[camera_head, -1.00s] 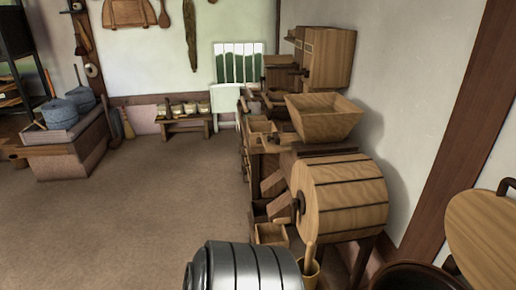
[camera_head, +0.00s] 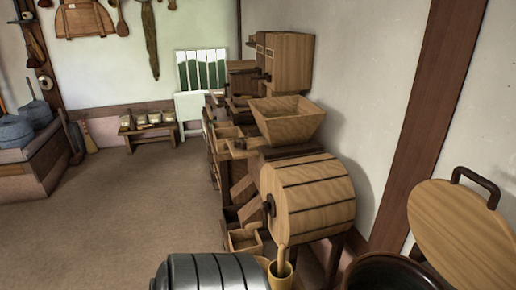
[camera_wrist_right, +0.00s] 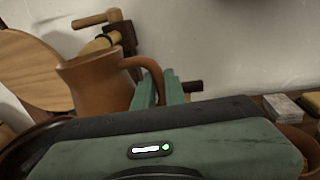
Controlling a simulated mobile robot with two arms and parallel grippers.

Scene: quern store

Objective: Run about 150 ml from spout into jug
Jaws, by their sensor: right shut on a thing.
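The brown jug (camera_wrist_right: 95,85) stands out in the right wrist view, with its handle toward the right. My right gripper (camera_wrist_right: 164,82) has its green fingers shut on the jug's handle, and the jug looks close to upright. Its inside is not visible. Behind and above the jug is a wooden fitting (camera_wrist_right: 120,36) with a round peg and a pale short cylinder, which may be the spout; I cannot tell for sure. No flow of liquid shows. Neither the jug nor either gripper is clearly seen in the head view.
In the head view a wooden drum (camera_head: 308,196) and hopper (camera_head: 288,121) line the right wall. A round wooden lid (camera_head: 466,232) and dark tub (camera_head: 388,268) are at the lower right. Floor at left is clear.

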